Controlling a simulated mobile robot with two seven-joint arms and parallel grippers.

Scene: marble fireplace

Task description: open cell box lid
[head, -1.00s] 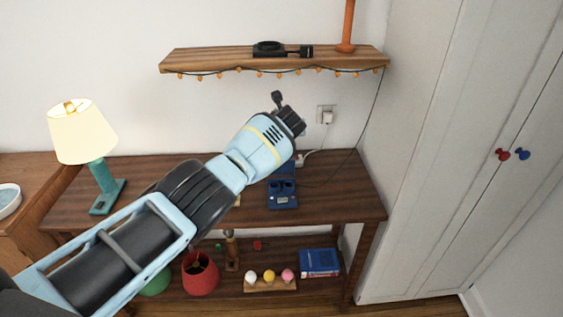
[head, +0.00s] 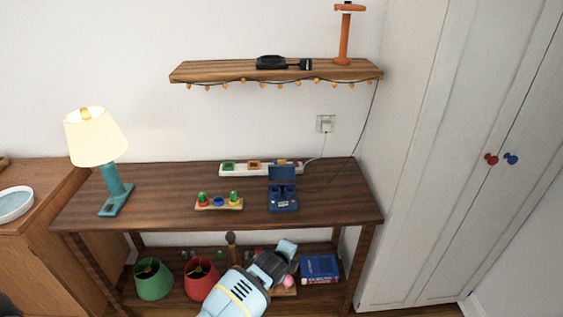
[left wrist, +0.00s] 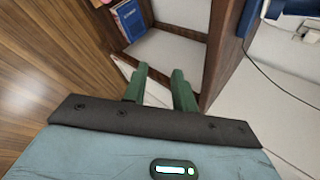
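The blue cell box (head: 284,205) stands on the wooden table, right of its middle. Its lid (head: 282,173) stands raised at the back, and round dark openings show in the body. My left gripper (head: 288,246) is in front of and below the tabletop edge in the head view, apart from the box; its fingers are not clear there. In the left wrist view its two green fingers (left wrist: 159,72) are spread with nothing between them. A blue object at the top right edge of that view may be the box. My right gripper is not in view.
A wooden holder with coloured pieces (head: 219,204) sits left of the box, and a white strip (head: 240,168) lies behind. A teal lamp (head: 112,190) stands at the left. Red (head: 201,277) and green (head: 152,280) shades and a blue book (head: 319,268) are on the lower shelf.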

